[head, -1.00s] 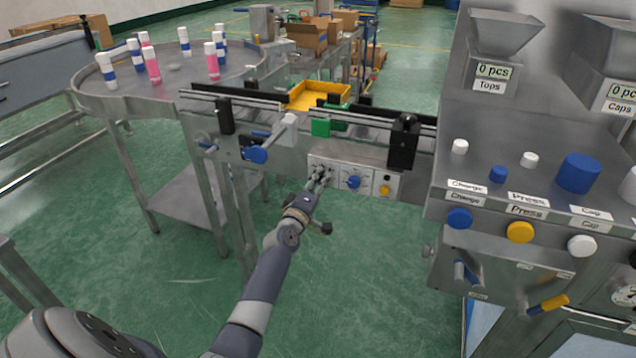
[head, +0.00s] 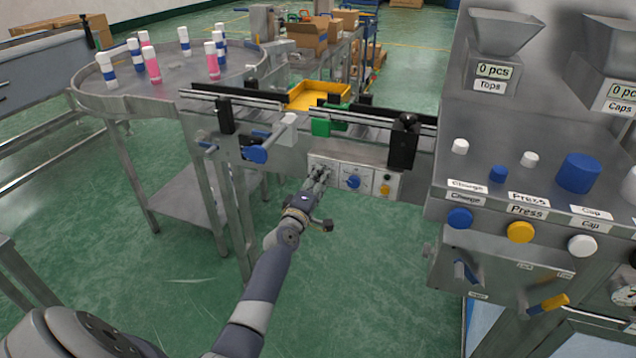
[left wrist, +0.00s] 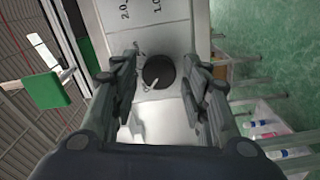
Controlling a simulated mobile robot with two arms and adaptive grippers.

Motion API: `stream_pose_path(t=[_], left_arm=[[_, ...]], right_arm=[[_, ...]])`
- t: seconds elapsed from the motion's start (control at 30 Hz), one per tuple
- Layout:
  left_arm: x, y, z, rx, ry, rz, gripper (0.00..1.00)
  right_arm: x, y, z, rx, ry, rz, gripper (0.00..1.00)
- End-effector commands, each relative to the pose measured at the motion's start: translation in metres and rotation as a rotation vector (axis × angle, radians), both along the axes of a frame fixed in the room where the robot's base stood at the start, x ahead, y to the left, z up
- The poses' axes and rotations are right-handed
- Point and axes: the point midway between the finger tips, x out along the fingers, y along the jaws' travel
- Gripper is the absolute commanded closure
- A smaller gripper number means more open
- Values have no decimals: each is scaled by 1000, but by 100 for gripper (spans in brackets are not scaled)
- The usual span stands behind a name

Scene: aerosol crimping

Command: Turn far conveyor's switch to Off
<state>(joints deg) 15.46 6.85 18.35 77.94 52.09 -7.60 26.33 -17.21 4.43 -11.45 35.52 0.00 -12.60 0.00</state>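The far conveyor's control panel (head: 370,183) is a light plate below the belt, with a blue knob (head: 353,182) and a yellow button (head: 385,190). My left gripper (head: 320,174) is at the panel's left part and hides what is there. In the left wrist view, a round black switch knob (left wrist: 158,72) with a white pointer sits between the two fingers of that gripper (left wrist: 160,75). The fingers are open, with a visible gap on each side of the knob. The pointer slants toward the picture's lower left. My right gripper is not in view.
The conveyor belt (head: 385,118) with a green block (head: 321,127) runs above the panel. A blue-ended handle (head: 255,154) juts out left of my gripper. The round table (head: 170,90) holds several bottles. A machine (head: 500,235) with knobs stands right.

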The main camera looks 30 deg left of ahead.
Motion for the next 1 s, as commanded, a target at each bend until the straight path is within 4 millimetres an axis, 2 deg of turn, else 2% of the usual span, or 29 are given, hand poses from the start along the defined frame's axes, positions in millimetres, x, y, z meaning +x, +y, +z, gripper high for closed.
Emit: stream_pose_path(t=[0.33, 0.47, 0.67, 1.0], left_arm=[[-1, 0, 0, 1, -1, 0, 51], [-7, -3, 0, 0, -1, 0, 51], [-35, -9, -1, 0, 0, 0, 51], [-93, -22, -1, 1, 2, 0, 51]], right_arm=[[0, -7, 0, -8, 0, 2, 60], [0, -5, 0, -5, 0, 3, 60], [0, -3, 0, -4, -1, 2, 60], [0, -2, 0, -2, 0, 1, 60]])
